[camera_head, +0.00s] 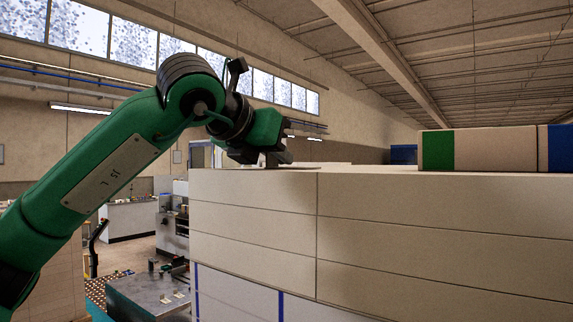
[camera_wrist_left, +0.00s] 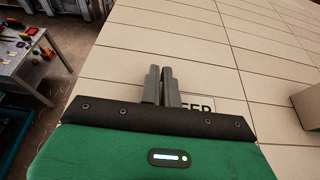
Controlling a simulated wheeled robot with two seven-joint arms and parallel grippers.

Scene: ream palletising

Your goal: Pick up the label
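The label (camera_wrist_left: 203,106) is a pale card with a dark border and large dark letters, of which "EEP" can be read. In the left wrist view it appears flat over the cream stack top, partly hidden by my left gripper's body and fingers. My left gripper (camera_wrist_left: 160,72) has its two grey fingers close together, with only a thin gap between them. I cannot tell whether any of the label is between them. In the head view my left gripper (camera_head: 286,158) is low over the stack's near left top edge. My right gripper is not in view.
The tall stack of cream reams (camera_head: 420,225) fills the right of the head view. Packs with a green band (camera_head: 438,150) and a blue band (camera_head: 560,148) lie on top. A metal workbench (camera_head: 150,292) stands below on the left. Much of the stack top is clear.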

